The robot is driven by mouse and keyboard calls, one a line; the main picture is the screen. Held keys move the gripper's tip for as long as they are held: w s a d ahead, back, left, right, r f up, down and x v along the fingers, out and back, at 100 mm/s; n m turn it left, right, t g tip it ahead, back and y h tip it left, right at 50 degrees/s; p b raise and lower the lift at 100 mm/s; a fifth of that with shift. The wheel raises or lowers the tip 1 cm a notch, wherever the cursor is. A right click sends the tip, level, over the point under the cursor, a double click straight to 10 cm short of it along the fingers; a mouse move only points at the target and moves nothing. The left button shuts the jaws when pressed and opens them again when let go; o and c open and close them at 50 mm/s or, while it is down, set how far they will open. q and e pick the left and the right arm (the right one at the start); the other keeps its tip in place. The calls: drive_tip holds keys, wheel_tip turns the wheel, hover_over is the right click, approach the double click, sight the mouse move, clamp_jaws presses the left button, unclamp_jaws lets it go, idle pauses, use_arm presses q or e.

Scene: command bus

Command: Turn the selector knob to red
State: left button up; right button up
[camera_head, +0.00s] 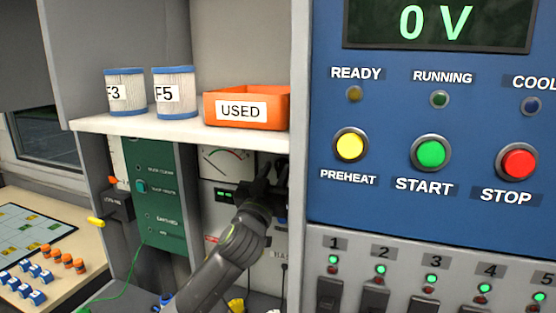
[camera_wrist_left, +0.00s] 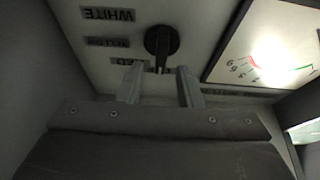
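The selector knob (camera_wrist_left: 161,41) is black and round with a bar across it, in the upper middle of the left wrist view. Upside-down labels lie left of it: a WHITE label (camera_wrist_left: 107,15), a label too dim to read, and a partly covered one ending in "ED" (camera_wrist_left: 128,62). My left gripper (camera_wrist_left: 159,72) is open, its fingertips apart on either side of the bar's lower end; contact cannot be told. In the head view my left gripper (camera_head: 272,177) is in front of the grey panel under the shelf and the knob cannot be made out. My right gripper is not in view.
A lit meter (camera_wrist_left: 268,45) is right of the knob in the wrist view. Above my arm, a white shelf (camera_head: 190,130) holds an orange USED bin (camera_head: 275,108) and two canisters (camera_head: 176,92). A blue button panel (camera_head: 390,185) stands close on the right.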

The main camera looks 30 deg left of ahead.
use_arm(q)
drive_tip(key=shift+p+x, duration=0.3)
drive_tip(key=shift+x, duration=0.85)
drive_tip(key=shift+c, duration=0.2)
drive_tip(key=shift+s+f, duration=0.1)
clamp_jaws()
